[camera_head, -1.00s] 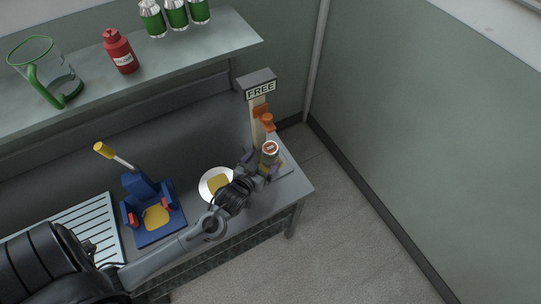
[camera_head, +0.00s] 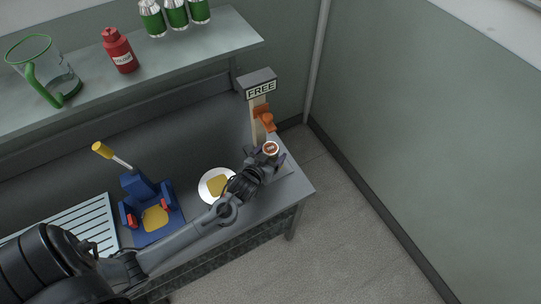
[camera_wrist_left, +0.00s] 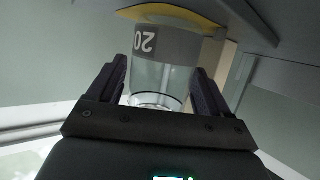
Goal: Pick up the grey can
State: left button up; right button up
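The can (camera_head: 271,149) stands upright under the FREE sign at the right end of the counter, with a red and white top. In the left wrist view the can (camera_wrist_left: 165,50) shows a grey band with an upside-down "20" and a clear, glassy-looking part. My left gripper (camera_head: 266,160) reaches it from the front left. In the left wrist view its two dark fingers (camera_wrist_left: 161,80) lie on either side of the can and look open, with little room to spare. Contact is hard to tell. My right gripper is not in view.
The sign post (camera_head: 258,115) with an orange part stands right behind the can. A white plate (camera_head: 204,190) with a yellow patch is left of it. A blue device (camera_head: 157,231) with a yellow-tipped lever stands further left. A shelf (camera_head: 190,62) overhangs the back.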

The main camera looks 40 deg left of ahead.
pick_arm(q)
jog(key=c, duration=0.8)
jog(key=shift+r, duration=0.1)
